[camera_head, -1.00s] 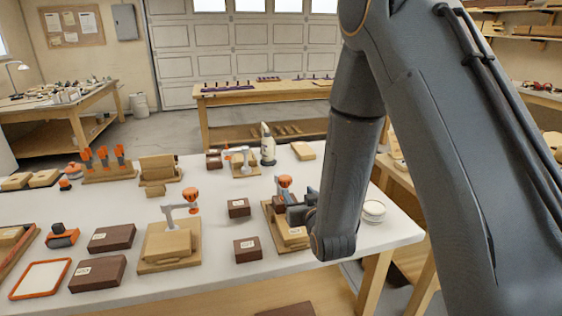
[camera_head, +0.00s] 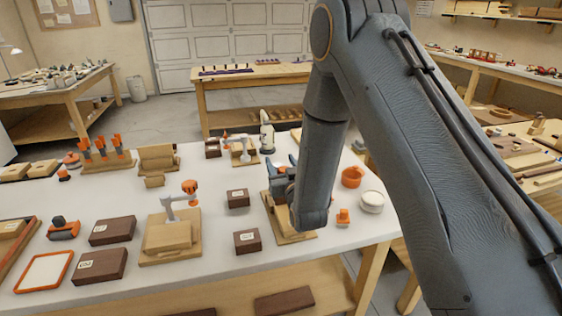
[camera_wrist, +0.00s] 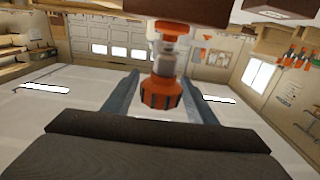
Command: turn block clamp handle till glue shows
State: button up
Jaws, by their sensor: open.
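The block clamp's orange handle shows in the wrist view (camera_wrist: 160,92), on a metal shaft between my two fingers. That view looks upside down, with the ceiling at the bottom. My gripper (camera_wrist: 158,98) is open, with one finger on each side of the handle. Whether either finger touches it, I cannot tell. In the head view my gripper (camera_head: 283,180) is at the clamp, and only a bit of orange handle (camera_head: 281,169) shows. The clamp's wooden base (camera_head: 297,238) stands on the bench, and my arm hides much of the clamp. No glue can be made out.
Dark brown blocks (camera_head: 247,240) lie just left of the clamp. Another clamp with an orange handle (camera_head: 189,187) stands further left. An orange bowl (camera_head: 351,178), a white round container (camera_head: 372,201) and a small orange item (camera_head: 343,217) stand to the right, near the bench edge.

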jog(key=shift+w, duration=0.1)
jog(key=c, duration=1.1)
jog(key=shift+o, duration=0.2)
jog(key=shift+m+h, duration=0.3)
jog(key=shift+h, duration=0.2)
jog(key=m+h, duration=0.1)
jog(key=m+h+b, duration=0.1)
jog(key=h, duration=0.1)
jog(key=shift+d+t+h, duration=0.3)
jog(key=shift+d, duration=0.1)
jog(key=shift+d+m+h+b, duration=0.2)
jog(key=shift+d+m+h, duration=0.15)
jog(key=shift+m+h, duration=0.75)
jog(key=shift+d+m+h+b, duration=0.25)
jog(key=shift+m+h, duration=0.45)
jog(key=shift+h, duration=0.7)
jog(key=shift+d, duration=0.1)
jog(key=o, duration=1.1)
jog(key=shift+c, duration=0.2)
